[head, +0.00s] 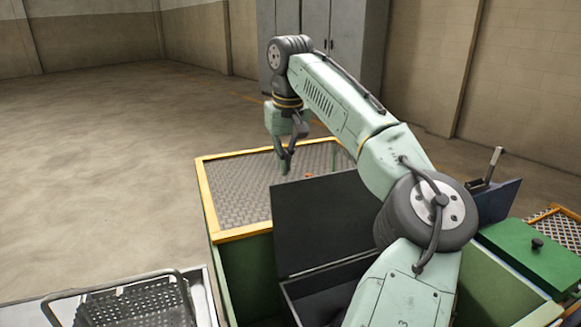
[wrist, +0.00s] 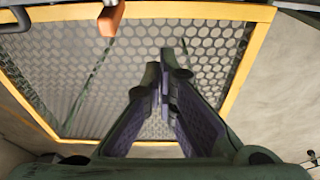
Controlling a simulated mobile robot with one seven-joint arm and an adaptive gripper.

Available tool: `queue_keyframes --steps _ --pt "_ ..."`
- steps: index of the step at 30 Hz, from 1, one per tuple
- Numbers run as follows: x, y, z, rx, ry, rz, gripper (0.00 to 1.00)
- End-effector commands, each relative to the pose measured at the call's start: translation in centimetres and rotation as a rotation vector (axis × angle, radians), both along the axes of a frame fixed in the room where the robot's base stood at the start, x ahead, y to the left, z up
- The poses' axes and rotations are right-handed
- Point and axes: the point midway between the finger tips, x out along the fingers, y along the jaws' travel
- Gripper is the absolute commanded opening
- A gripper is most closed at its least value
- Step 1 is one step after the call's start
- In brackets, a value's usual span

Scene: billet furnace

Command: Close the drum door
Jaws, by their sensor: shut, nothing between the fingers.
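I cannot tell for sure which part is the drum door. A dark flat panel (head: 322,222) stands raised, like an open lid, at the back of a black box (head: 305,300) that my arm partly hides. A blue panel (head: 497,203) with an upright metal lever (head: 492,166) is right of my arm. My gripper (head: 285,165) points down over the far part of a yellow-edged plate, beyond the dark panel and apart from it. In the wrist view my gripper's fingers (wrist: 166,80) are together and empty, above the patterned plate.
The yellow-edged patterned plate (head: 235,190) is mostly bare. An orange block-like part (wrist: 110,18) shows at the wrist view's top. A green box with a black knob (head: 537,250) is at right, a black basket (head: 130,303) at lower left. Grey cabinets (head: 340,45) stand behind; open floor lies left.

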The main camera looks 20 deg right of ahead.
Motion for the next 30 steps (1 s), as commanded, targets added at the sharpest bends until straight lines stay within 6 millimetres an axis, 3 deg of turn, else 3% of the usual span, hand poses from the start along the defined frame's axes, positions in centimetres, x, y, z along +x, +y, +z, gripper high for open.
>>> queue_keyframes --steps 2,6,12,30 --pt "0.0 -0.1 -1.3 0.000 0.002 0.000 0.00" --pt "-2.1 0.0 -0.6 -0.003 0.000 -0.001 0.00" --pt "-3.5 0.2 -0.4 -0.002 -0.001 0.001 0.00" --pt "-3.6 0.3 -0.5 -0.001 -0.031 0.001 0.00"
